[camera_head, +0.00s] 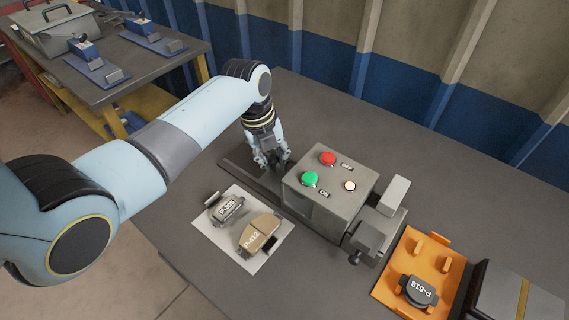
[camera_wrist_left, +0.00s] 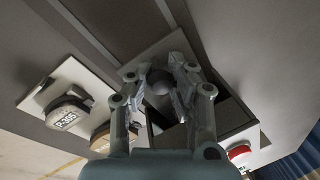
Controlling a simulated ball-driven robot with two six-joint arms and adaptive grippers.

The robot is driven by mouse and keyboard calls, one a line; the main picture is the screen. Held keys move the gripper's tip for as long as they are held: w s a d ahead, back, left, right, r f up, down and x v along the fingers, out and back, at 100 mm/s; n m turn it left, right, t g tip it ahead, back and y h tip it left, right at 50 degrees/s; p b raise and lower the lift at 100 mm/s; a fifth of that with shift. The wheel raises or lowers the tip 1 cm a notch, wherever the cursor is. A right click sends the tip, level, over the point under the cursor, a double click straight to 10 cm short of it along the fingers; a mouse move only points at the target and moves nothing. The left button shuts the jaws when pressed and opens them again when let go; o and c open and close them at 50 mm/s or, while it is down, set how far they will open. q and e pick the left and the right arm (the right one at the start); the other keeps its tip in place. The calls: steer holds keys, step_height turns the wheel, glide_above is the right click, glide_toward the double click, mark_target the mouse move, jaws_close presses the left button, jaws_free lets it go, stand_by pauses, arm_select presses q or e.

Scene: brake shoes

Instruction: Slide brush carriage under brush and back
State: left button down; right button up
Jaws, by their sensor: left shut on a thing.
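My left gripper (camera_head: 272,164) reaches down at the left end of the grey machine housing (camera_head: 318,205). In the left wrist view its two fingers (camera_wrist_left: 160,88) are closed around a dark rounded knob (camera_wrist_left: 159,79), which appears to belong to the carriage. The carriage body is mostly hidden by the fingers. A dark flat rail (camera_head: 238,170) runs along the table toward the housing. The housing's dark opening (camera_wrist_left: 222,112) shows beside the fingers in the wrist view. I cannot make out the brush. My right gripper is not in view.
The housing top has a red button (camera_head: 328,158), a green button (camera_head: 309,179) and a pale one. Two brake pads lie on a white sheet (camera_head: 211,238) in front. An orange tray (camera_head: 385,287) with a dark pad is at right. Table behind the housing is clear.

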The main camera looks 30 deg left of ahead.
arm_select(q)
steer(key=a, duration=0.3)
steer(key=w+a+b, duration=0.1)
steer(key=a, duration=0.7)
steer(key=shift+w+a, duration=0.15)
steer(key=shift+w, duration=0.2)
steer(key=shift+r, duration=0.1)
steer(key=c, duration=1.4)
jaws_free()
steer(key=shift+a, duration=0.15)
steer(key=shift+r, duration=0.1)
steer(key=r, duration=0.3)
steer(key=s+a+r, duration=0.1)
steer(key=r, duration=0.7)
steer(key=shift+s+a+r, duration=0.25)
steer(key=shift+s, duration=0.15)
steer(key=shift+f, duration=0.1)
